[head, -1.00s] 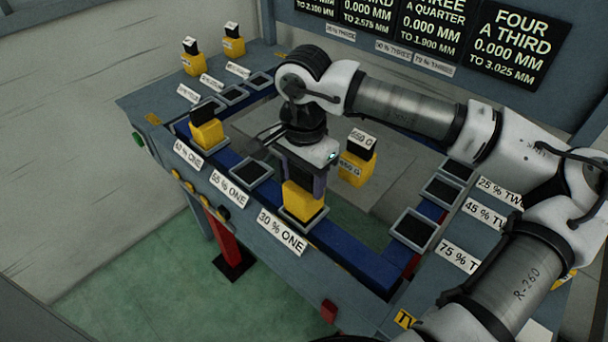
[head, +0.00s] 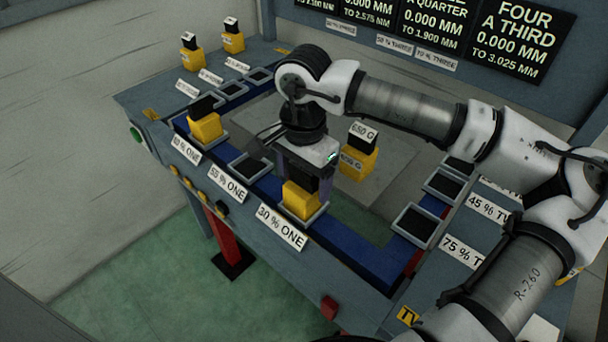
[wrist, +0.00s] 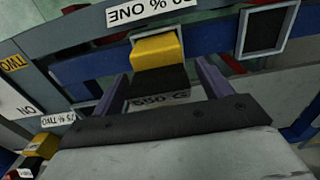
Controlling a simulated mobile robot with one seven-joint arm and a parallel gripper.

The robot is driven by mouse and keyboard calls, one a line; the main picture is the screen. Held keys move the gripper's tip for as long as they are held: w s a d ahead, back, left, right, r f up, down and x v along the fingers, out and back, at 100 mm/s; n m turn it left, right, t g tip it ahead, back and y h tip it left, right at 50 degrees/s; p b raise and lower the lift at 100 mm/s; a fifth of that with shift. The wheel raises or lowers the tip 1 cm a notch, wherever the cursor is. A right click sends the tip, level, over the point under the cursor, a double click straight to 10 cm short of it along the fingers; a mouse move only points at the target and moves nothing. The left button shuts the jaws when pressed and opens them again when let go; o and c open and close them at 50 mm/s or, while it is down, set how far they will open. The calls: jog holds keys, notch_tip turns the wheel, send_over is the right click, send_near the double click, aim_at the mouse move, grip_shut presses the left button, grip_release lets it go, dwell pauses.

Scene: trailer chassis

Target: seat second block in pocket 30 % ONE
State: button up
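A yellow block with a black top (head: 300,202) stands upright at the pocket labelled 30 % ONE (head: 318,217); its base hides most of the pocket. My gripper (head: 301,178) is above it, pointing down, with its fingers on either side of the black top. In the wrist view the block (wrist: 158,52) lies between the two purple fingers (wrist: 161,72), with a gap visible on each side, so the gripper is open. The white label on its black top is partly readable. Another yellow block (head: 205,125) stands at the pocket labelled 60 % ONE.
The pocket labelled 55 % ONE (head: 252,166) is empty. A yellow block marked 650 G (head: 357,160) stands just right of my gripper. Two more blocks (head: 192,58) stand at the back left. Empty pockets (head: 414,225) line the right side.

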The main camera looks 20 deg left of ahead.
notch_tip(320, 180, up, 14)
jog(key=b, duration=0.1)
dwell(0.6)
dwell(0.4)
